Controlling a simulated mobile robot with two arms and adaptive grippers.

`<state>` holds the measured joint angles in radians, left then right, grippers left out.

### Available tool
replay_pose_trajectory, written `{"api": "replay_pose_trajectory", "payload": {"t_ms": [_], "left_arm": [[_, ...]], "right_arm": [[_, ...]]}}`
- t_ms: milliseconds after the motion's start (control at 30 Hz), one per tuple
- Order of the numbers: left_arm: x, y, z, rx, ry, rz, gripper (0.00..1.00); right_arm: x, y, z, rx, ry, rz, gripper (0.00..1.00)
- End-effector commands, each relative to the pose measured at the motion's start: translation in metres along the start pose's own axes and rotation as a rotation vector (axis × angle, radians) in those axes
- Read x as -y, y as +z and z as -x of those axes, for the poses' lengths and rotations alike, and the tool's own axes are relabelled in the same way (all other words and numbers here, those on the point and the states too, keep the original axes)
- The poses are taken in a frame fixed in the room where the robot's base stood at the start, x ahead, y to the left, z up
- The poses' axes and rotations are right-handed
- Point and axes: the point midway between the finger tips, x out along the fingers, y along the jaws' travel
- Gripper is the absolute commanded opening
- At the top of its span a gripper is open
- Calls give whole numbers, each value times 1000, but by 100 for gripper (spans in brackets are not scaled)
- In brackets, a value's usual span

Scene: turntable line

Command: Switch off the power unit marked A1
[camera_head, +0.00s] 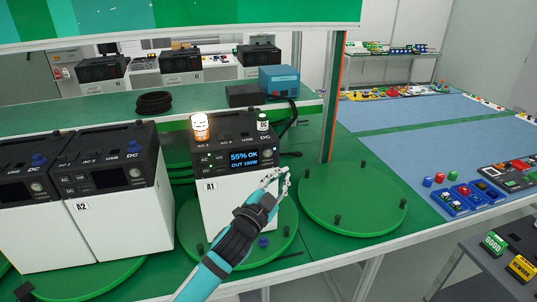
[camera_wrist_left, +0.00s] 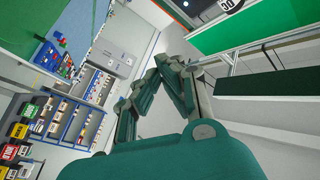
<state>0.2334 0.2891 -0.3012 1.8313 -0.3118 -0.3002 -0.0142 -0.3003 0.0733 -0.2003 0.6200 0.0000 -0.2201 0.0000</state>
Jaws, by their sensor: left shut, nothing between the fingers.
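The power unit marked A1 (camera_head: 235,205) stands on a green turntable (camera_head: 268,254) in the head view. It is white with a dark top, and its lit display (camera_head: 243,159) reads "55% OK" and "OUT 160W". My right gripper is not visible.
The unit marked A2 (camera_head: 120,220) and another stand to the left with dark displays. An empty green turntable (camera_head: 352,196) is on the right. A green post (camera_head: 333,95) rises behind it. More units and a black cable coil (camera_head: 154,102) are behind.

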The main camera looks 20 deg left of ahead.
Motion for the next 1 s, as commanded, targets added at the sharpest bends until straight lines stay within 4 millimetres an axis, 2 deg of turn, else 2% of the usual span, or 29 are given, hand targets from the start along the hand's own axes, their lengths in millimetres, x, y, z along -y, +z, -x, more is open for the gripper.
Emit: {"api": "replay_pose_trajectory", "payload": {"t_ms": [600, 1000], "left_arm": [[38, 38, -52, 0, 0, -1, 0], [44, 43, -59, 0, 0, 1, 0]], "right_arm": [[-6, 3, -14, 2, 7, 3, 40], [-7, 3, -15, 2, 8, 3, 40]]}}
